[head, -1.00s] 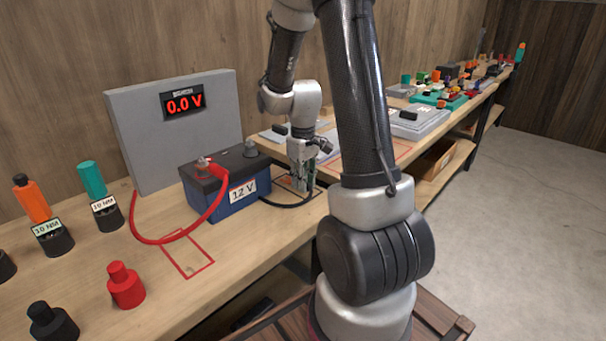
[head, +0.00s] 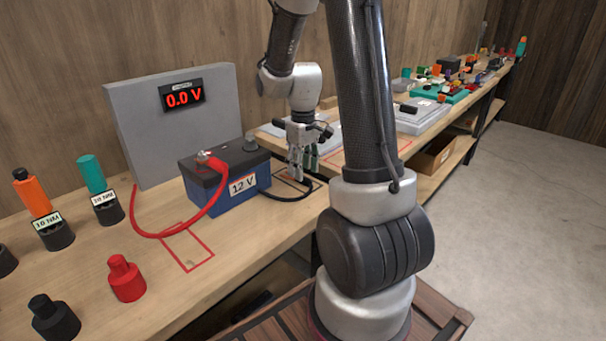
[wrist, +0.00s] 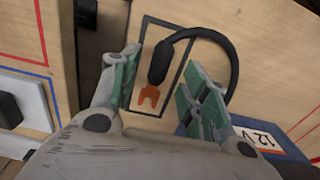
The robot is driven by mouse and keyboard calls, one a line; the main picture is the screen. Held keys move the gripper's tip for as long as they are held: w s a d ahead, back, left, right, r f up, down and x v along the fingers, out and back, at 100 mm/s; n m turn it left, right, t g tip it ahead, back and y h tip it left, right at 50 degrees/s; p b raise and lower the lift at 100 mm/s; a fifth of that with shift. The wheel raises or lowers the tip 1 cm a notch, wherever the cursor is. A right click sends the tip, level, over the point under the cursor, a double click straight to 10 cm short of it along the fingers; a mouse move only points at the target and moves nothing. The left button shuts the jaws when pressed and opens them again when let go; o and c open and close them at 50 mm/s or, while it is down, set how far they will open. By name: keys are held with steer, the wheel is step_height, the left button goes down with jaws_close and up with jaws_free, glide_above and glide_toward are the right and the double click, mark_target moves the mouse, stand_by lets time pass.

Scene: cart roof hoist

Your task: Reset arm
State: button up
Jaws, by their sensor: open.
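My gripper (head: 303,160) points down over the bench top, just right of the blue 12 V battery (head: 238,190). In the wrist view its green-padded fingers (wrist: 160,98) are spread apart. A black cable with a copper-coloured fork lug (wrist: 149,95) lies on the wood between and beyond the fingers, and nothing is seen held. The lug lies within a black outlined rectangle (wrist: 146,48). A red cable (head: 219,190) is on one battery terminal. The grey box beside the battery has a display (head: 183,96) reading 0.0 V.
Teal and orange tools (head: 92,174) stand in black holders at the left. A red cap-shaped part (head: 126,278) and a black one (head: 53,317) stand near the front edge. A second bench with grey cases (head: 420,116) runs away to the right.

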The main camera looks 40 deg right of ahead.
step_height(320, 180, up, 9)
steer(key=shift+r, duration=0.15)
steer(key=s+a+r+m+t, duration=0.1)
steer(key=s+a+r, duration=0.3)
steer(key=s, duration=0.5)
steer(key=s+a+r+m+t, duration=0.1)
steer(key=s+a+r+t, duration=0.2)
steer(key=s, duration=0.5)
steer(key=shift+s+a+r, duration=0.35)
steer(key=shift+a+r, duration=0.45)
steer(key=shift+r, duration=0.05)
